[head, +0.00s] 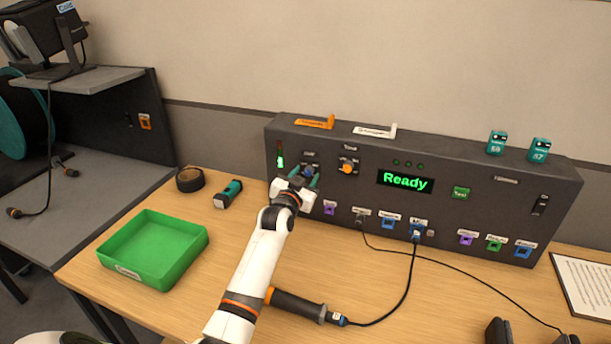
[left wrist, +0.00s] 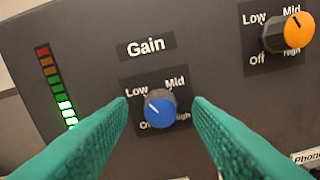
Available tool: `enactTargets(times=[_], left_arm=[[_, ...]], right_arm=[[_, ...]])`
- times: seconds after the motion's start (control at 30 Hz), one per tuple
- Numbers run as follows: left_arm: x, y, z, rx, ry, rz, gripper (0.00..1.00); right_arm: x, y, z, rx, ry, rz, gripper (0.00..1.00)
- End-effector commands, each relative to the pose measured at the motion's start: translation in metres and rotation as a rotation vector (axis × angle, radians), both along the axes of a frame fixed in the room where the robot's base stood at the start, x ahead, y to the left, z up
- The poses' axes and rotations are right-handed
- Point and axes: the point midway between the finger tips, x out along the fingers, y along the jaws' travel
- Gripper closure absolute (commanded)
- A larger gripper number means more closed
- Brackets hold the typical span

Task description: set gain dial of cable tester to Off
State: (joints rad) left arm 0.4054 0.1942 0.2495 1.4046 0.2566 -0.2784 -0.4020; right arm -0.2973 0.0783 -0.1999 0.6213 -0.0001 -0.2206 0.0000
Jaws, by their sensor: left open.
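The cable tester (head: 463,222) is a long dark grey box at the back of the wooden table. Its gain dial is a blue knob (left wrist: 160,108) under the "Gain" label, with Low, Mid, Off and High printed around it. The knob's white mark points to the upper left, toward Low. The gain dial also shows in the head view (head: 309,169), partly behind my gripper. My left gripper (head: 304,181) is open in front of the panel. In the left wrist view its teal fingers stand either side of the knob, apparently not touching it. My right gripper is not in view.
An orange tone dial (head: 347,168) sits just right of the gain dial. A green tray (head: 152,250), a black roll (head: 189,179) and a teal-and-black tool (head: 228,194) lie to the left. A cable (head: 402,300) runs from the panel to a black-handled tool (head: 298,305).

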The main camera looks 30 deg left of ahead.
Motion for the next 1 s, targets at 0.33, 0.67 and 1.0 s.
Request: enactTargets(times=[0.33, 0.67, 1.0], left_arm=[[0.0073, 0.0014, 0.0000, 0.000, 0.000, 0.000, 0.54], [0.0071, 0.0014, -0.0001, 0.000, 0.000, 0.000, 0.99], [0.0070, 0.0016, 0.0004, -0.050, -0.011, 0.000, 0.99]], right_arm=[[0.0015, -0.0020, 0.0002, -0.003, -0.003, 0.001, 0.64], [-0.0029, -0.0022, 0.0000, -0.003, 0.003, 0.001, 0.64], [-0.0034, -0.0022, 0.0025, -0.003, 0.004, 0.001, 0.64]])
